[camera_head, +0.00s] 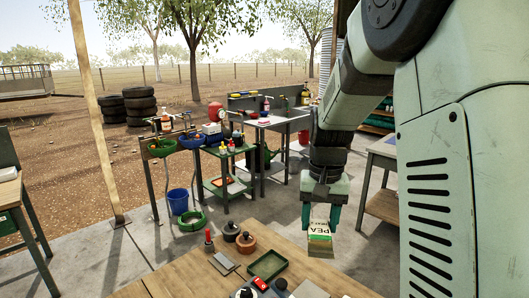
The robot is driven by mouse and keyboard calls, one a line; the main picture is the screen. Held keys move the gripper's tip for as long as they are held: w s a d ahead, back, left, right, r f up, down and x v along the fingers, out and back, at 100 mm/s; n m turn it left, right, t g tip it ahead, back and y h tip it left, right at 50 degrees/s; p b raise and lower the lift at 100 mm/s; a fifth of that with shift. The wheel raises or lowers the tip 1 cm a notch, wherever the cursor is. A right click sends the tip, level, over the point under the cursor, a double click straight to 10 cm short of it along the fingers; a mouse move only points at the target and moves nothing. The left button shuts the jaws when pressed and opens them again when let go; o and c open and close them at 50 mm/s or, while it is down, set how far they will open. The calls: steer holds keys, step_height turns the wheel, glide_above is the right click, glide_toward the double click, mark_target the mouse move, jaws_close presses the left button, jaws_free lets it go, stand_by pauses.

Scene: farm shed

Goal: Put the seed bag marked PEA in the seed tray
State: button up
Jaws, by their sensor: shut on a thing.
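A dark green tray (252,274) with a low rim lies on the wooden table, left of and lower than the bag. It looks like the seed tray. A small red thing lies at its near end.
The wooden table (198,270) also holds a grey flat piece (224,264), a dark lidded pot (231,231), a brown round pot (246,243) and a red-topped item (209,241). More dark items stand at the near edge. Benches with tools stand behind.

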mark_target(320, 231)
steer(key=shift+n, duration=0.8)
steer(key=s+r, duration=0.2)
steer(key=r, duration=0.1)
steer(key=shift+s+a+r, duration=0.25)
steer(key=shift+s, duration=0.15)
steer(key=shift+d, duration=0.1)
